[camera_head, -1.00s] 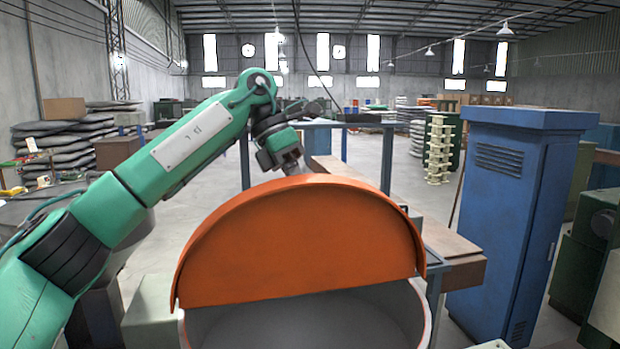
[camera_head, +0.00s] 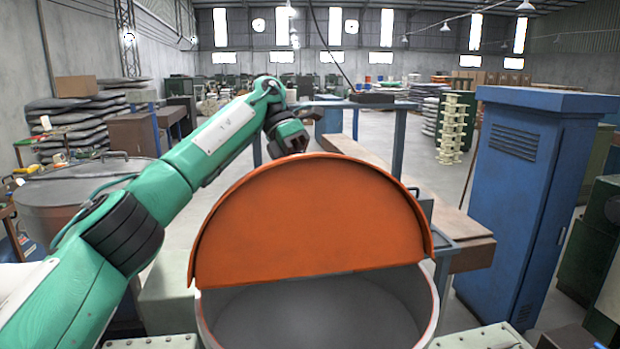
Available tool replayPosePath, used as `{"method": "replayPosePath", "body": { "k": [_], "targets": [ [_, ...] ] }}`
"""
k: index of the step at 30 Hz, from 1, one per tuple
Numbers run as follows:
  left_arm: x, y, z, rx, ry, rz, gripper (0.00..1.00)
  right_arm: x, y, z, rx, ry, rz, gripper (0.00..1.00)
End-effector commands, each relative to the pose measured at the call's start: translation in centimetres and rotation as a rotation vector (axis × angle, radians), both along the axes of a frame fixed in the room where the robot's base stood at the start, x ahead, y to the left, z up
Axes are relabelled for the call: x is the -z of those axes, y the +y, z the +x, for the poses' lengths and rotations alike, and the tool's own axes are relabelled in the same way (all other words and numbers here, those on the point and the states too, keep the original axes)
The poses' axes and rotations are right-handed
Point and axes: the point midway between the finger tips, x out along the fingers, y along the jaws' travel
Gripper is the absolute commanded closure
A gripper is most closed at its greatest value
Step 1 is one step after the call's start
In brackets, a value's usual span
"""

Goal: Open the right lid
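A half-round orange lid (camera_head: 312,225) stands raised, its curved edge up, over a round pale container (camera_head: 424,310) at the bottom centre. The front half of the container is open and its grey inside shows. My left arm reaches in from the left, and my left gripper (camera_head: 291,141) is at the far side of the lid, near its top edge. Its fingertips are hidden behind the lid, so I cannot tell whether they touch it or are open. My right gripper is not in view.
Another round container (camera_head: 75,207) stands at the left behind my arm. A blue railing (camera_head: 398,143) and brown planks (camera_head: 465,235) lie behind the lid. A tall blue cabinet (camera_head: 525,200) stands at the right. Open floor shows beyond the railing.

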Motion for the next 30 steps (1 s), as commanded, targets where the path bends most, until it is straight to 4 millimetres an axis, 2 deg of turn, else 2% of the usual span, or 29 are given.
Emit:
{"method": "replayPosePath", "body": {
  "k": [1, 6, 7, 9, 10, 24, 30],
  "targets": [
    [1.03, 0.04, 0.14, -0.002, 0.009, 0.013, 1.00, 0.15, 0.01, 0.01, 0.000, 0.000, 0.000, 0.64],
    [1.03, 0.05, 0.15, -0.003, 0.008, 0.013, 1.00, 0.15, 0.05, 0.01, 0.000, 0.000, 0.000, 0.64],
    [1.03, 0.05, 0.15, -0.004, 0.009, 0.013, 0.82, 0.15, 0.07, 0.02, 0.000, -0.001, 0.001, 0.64],
    [0.97, 0.04, 0.14, -0.003, 0.009, 0.011, 0.68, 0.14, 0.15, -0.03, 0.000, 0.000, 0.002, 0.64],
    [0.91, 0.04, 0.14, -0.003, 0.008, 0.010, 0.66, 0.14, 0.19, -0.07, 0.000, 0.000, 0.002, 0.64],
    [0.35, 0.02, 0.04, -0.002, 0.000, 0.004, 0.66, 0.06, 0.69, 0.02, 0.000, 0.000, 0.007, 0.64],
    [0.07, -0.13, -0.61, 0.000, -0.037, 0.014, 0.66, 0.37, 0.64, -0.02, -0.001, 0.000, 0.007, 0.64]
  ]
}}
